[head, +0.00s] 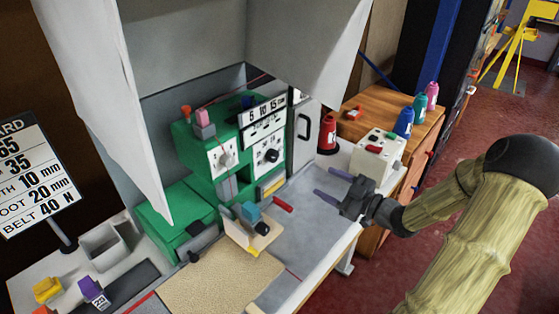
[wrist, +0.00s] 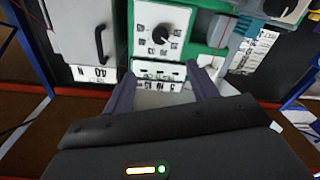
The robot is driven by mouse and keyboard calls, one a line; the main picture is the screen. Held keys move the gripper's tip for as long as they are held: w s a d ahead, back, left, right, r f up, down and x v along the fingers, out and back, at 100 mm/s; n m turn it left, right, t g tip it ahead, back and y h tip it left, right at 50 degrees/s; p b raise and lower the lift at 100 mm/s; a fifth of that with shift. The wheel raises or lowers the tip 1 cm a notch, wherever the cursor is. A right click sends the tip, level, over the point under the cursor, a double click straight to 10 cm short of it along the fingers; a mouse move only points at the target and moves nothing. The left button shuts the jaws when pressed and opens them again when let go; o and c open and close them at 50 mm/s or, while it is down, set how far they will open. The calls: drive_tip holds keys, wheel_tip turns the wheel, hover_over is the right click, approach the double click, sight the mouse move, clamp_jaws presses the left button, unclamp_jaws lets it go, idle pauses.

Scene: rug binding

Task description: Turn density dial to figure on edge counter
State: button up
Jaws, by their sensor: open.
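The green machine (head: 225,195) carries two white panels, each with a black-marked dial. One dial (head: 226,159) is on the left panel, the other dial (head: 269,156) on the right panel under a scale strip reading 5 10 15 cm. I cannot tell which is the density dial. The wrist view shows a black dial (wrist: 161,34) on a white panel with small figures around it, too small to read. My gripper (head: 320,182) is open and empty, right of the machine and apart from it. Its two purple fingers also show in the wrist view (wrist: 161,72). I cannot identify the edge counter.
A sign (head: 32,175) at left lists values, including 40 N. A white box with buttons (head: 376,156) and a red thread cone (head: 327,134) stand near my gripper. White sheets hang above the machine.

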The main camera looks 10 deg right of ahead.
sight(276, 158)
drive_tip(key=x, duration=1.7)
drive_tip(key=shift+w+a+p, duration=0.1)
drive_tip(key=shift+a+p, duration=0.1)
drive_tip(key=shift+p, duration=0.2)
drive_tip(key=c, duration=1)
